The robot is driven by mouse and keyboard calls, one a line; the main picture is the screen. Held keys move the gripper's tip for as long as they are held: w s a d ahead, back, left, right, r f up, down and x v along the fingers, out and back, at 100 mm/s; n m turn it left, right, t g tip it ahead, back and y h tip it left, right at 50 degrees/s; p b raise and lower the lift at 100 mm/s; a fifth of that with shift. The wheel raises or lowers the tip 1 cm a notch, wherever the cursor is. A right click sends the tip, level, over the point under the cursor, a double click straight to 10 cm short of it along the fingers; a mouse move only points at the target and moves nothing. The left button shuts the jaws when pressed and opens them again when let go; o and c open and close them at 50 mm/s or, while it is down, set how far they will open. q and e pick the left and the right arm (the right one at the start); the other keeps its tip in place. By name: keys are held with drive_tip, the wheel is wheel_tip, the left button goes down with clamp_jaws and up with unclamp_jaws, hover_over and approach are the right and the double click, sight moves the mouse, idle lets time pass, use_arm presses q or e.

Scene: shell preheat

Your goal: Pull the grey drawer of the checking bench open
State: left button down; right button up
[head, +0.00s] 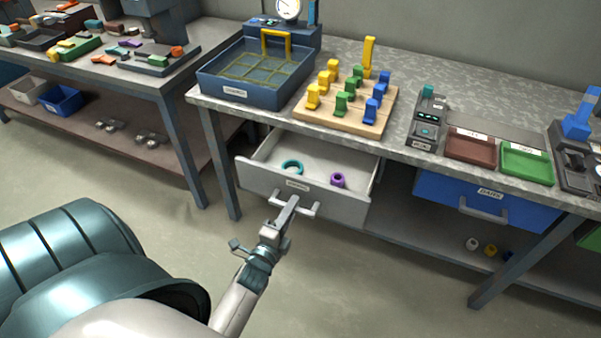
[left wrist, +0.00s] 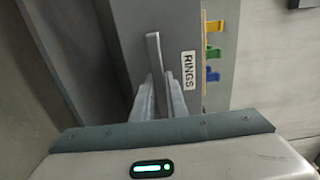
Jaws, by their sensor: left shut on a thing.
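The grey drawer (head: 262,184) of the checking bench (head: 415,158) stands open, pulled out from under the bench top. A teal ring (head: 292,167) and a purple ring (head: 337,181) lie inside it. Its bar handle (head: 308,209) is on the front, below a small label. My left gripper (head: 287,212) is shut on the handle. In the left wrist view the handle (left wrist: 153,48) runs between the fingers (left wrist: 161,98), beside the label reading RINGS (left wrist: 189,70). My right gripper is in neither view.
A blue drawer (head: 485,203) is shut to the right. On the bench top are a blue tray (head: 252,91), a wooden board with coloured pegs (head: 345,122), and brown and green trays (head: 527,163). Another bench (head: 150,78) stands at the left. The floor before the drawer is clear.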

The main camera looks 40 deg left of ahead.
use_arm(q)
drive_tip(key=shift+v, duration=1.95)
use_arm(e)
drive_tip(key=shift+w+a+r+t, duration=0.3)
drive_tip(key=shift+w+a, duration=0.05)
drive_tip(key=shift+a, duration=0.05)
use_arm(q)
drive_tip(key=c, duration=1.8)
unclamp_jaws()
drive_tip(key=shift+o, duration=0.2)
drive_tip(key=shift+p, duration=0.3)
